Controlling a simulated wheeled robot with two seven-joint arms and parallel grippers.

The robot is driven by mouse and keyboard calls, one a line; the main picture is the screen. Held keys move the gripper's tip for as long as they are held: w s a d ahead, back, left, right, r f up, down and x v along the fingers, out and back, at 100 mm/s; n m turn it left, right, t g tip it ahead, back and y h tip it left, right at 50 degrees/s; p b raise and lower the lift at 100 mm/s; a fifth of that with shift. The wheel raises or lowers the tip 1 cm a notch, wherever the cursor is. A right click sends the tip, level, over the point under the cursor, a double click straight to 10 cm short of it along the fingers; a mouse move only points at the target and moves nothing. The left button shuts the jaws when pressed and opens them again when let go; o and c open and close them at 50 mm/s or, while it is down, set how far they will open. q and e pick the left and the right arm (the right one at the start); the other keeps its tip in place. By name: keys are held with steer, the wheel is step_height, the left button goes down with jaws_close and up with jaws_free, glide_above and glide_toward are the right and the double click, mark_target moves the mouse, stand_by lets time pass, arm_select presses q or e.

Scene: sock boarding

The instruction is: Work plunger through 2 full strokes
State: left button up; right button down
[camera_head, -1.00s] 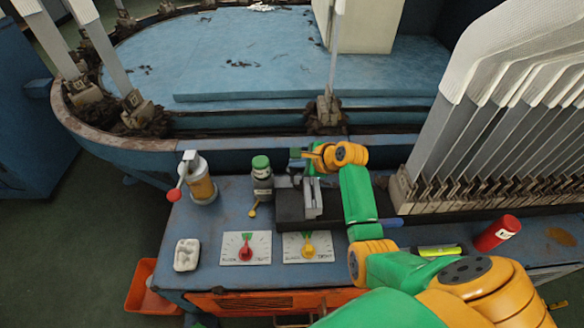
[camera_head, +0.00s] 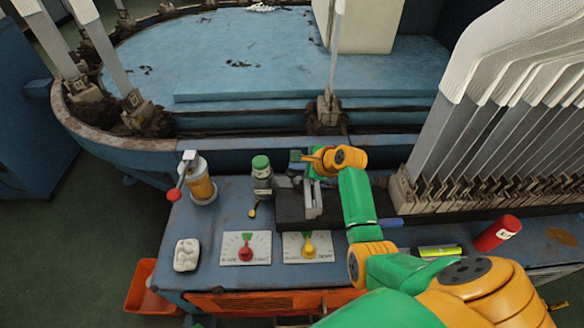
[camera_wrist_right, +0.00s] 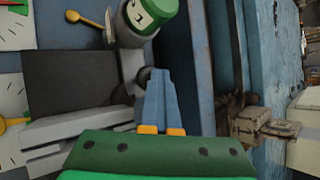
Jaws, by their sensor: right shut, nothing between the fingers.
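I cannot tell for sure which part is the plunger. A grey cylinder with a green cap (camera_head: 262,172) and a small yellow-knobbed lever stands upright on the blue bench; its cap also shows at the top of the right wrist view (camera_wrist_right: 150,12). A canister with an amber body (camera_head: 201,187) and a red-knobbed lever (camera_head: 174,194) stands left of it. My right gripper (camera_wrist_right: 157,72) is shut and empty, just right of the green-capped cylinder in the head view. Its fingertips seem close to a dark round part by the cylinder; contact is unclear. My left gripper is out of view.
A black block with a grey metal rail (camera_head: 314,200) lies below my right gripper. Two dial plates, with a red knob (camera_head: 246,251) and a yellow knob (camera_head: 309,249), lie in front. A red can (camera_head: 495,234) lies right. Dense upright boards (camera_head: 480,135) stand at the right.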

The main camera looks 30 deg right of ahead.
mark_target(296, 173)
steer(key=shift+s+f, duration=0.1)
steer(key=shift+f, duration=0.5)
stand_by(0.5)
step_height(296, 173, up, 4)
steer(key=p, duration=0.4)
steer(key=shift+f+p, duration=0.2)
steer(key=shift+p, duration=0.2)
steer(key=shift+f, duration=0.1)
step_height(296, 173, up, 3)
steer(key=p, duration=0.3)
step_height(296, 173, up, 2)
steer(key=p, duration=0.3)
stand_by(0.5)
